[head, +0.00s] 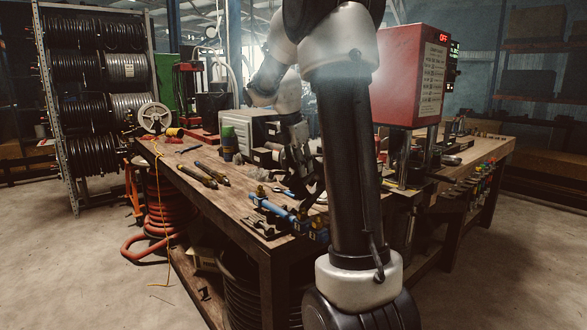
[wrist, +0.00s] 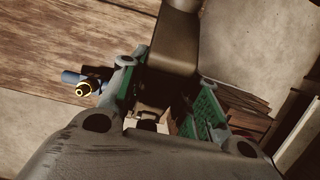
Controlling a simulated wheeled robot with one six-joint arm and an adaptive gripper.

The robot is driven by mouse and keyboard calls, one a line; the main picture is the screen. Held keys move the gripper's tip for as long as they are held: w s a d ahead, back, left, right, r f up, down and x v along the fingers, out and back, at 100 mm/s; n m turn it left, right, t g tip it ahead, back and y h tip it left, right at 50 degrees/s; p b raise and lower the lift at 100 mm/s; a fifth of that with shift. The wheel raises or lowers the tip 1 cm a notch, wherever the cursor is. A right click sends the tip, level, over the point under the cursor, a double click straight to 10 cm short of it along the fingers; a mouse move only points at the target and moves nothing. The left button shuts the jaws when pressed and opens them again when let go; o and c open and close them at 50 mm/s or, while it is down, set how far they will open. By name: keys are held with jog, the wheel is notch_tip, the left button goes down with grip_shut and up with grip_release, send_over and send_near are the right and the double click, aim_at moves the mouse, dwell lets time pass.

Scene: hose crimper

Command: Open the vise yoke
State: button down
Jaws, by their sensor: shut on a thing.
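My gripper (head: 305,190) points down at the near part of the workbench, partly hidden behind my own arm in the head view. In the wrist view, the green-padded fingers of my gripper (wrist: 168,98) stand on both sides of a dark metal part, apparently the vise yoke (wrist: 174,48), and are shut on it. The yoke runs up out of the picture, and its lower part is in shadow.
The wooden workbench (head: 238,207) carries tools with dark handles (head: 205,174) left of my gripper. A red crimper box (head: 412,78) reading OFF stands at right. A hose rack (head: 98,90) stands at left. Coiled orange hose (head: 160,222) lies beside the bench. The floor at left is open.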

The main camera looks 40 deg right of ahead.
jog(key=shift+d, duration=0.4)
jog(key=c, duration=1)
grip_release()
jog(key=shift+f+y, duration=0.1)
jog(key=shift+y, duration=0.2)
jog(key=shift+c, duration=0.2)
notch_tip(320, 180, up, 12)
jog(key=a, duration=0.2)
jog(key=shift+a, duration=0.2)
jog(key=shift+f, duration=0.1)
